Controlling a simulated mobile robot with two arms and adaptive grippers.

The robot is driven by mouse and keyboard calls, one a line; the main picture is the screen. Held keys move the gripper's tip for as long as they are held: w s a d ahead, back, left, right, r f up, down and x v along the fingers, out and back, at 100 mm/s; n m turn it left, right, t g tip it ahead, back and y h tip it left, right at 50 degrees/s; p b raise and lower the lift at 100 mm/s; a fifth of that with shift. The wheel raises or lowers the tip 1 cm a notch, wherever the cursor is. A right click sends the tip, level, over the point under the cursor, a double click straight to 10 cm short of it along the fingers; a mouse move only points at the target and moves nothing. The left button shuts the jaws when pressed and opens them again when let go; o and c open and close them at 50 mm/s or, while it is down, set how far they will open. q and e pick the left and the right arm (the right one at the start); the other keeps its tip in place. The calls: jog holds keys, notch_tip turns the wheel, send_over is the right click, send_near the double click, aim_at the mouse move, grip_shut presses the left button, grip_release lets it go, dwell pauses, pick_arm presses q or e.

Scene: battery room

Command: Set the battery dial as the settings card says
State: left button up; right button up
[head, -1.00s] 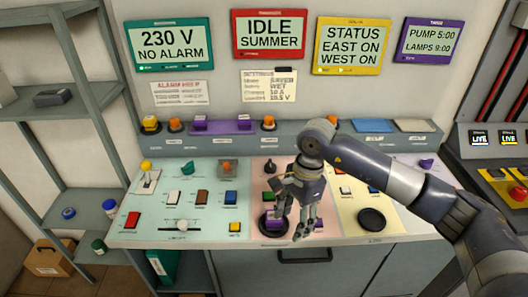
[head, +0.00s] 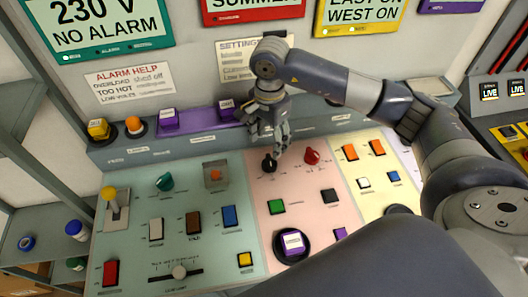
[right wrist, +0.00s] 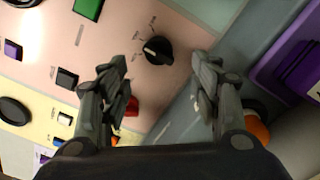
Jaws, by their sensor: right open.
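The black dial (head: 269,163) sits near the top of the pink panel section, with a pale pointer line and small marks around it. It also shows in the right wrist view (right wrist: 157,50). My right gripper (head: 268,140) is open above and just behind it. In the right wrist view the spread fingers (right wrist: 162,70) frame the dial, with nothing between them. A red knob (head: 312,156) stands to the dial's right. The settings card (head: 231,62) hangs on the wall, partly hidden by my right arm; only its heading reads clearly. My left gripper is not in view.
Several switches fill the panel around the dial, including a green button (head: 277,206) and a purple-white button (head: 292,242). A ledge with a purple block (head: 168,121) and an orange lamp (head: 134,126) runs behind. My arm link covers the bottom right.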

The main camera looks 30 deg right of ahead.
aim_at(269, 161)
jog(key=f, duration=0.1)
jog(key=f+p, duration=0.1)
jog(key=f, duration=0.2)
jog(key=shift+s+f+p, duration=0.3)
jog(key=shift+s+p, duration=0.05)
jog(key=f, duration=0.2)
jog(key=f+p, duration=0.1)
jog(key=f, duration=0.1)
jog(key=shift+w+f, duration=0.2)
jog(key=shift+f, duration=0.3)
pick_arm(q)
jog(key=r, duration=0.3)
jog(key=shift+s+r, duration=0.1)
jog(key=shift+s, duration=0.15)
pick_arm(e)
jog(key=c, duration=1)
